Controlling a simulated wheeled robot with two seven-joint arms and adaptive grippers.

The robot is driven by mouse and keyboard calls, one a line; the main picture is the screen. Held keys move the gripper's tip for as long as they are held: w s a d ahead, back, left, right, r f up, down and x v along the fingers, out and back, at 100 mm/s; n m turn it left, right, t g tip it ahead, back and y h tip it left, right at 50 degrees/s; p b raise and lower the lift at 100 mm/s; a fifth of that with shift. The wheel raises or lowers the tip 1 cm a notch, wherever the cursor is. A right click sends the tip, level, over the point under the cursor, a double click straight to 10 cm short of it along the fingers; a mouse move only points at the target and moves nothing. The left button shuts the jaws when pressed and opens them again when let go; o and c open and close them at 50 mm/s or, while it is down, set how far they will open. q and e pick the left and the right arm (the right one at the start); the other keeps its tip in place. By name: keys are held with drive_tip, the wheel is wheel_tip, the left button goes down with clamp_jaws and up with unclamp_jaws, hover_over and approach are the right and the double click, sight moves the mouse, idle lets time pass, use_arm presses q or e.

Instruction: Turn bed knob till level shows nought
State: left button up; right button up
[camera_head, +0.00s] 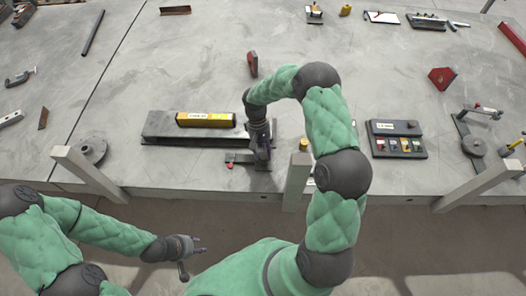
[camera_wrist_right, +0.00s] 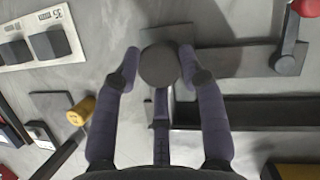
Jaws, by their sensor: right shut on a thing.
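The dark round bed knob (camera_wrist_right: 159,65) sits between the two fingers of my right gripper (camera_wrist_right: 160,68) in the wrist view. That gripper is shut on it, a finger on either side. In the head view my right gripper (camera_head: 262,152) reaches down at the right end of the grey bed (camera_head: 160,128) and hides the knob. A yellow level (camera_head: 205,119) lies along the bed; its reading is too small to make out. My left gripper (camera_head: 190,248) is open and empty, in front of the table edge.
A lever with a red ball end (camera_head: 230,165) lies close to my right gripper. A dark box with coloured buttons (camera_head: 398,145) stands to the right. The table (camera_head: 190,65) behind the bed is mostly clear.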

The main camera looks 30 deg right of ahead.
drive_tip(key=shift+s, duration=0.1)
drive_tip(key=o, duration=1.2)
drive_tip(key=shift+c, duration=0.2)
drive_tip(key=v, duration=1.2)
drive_tip(key=shift+f, duration=0.15)
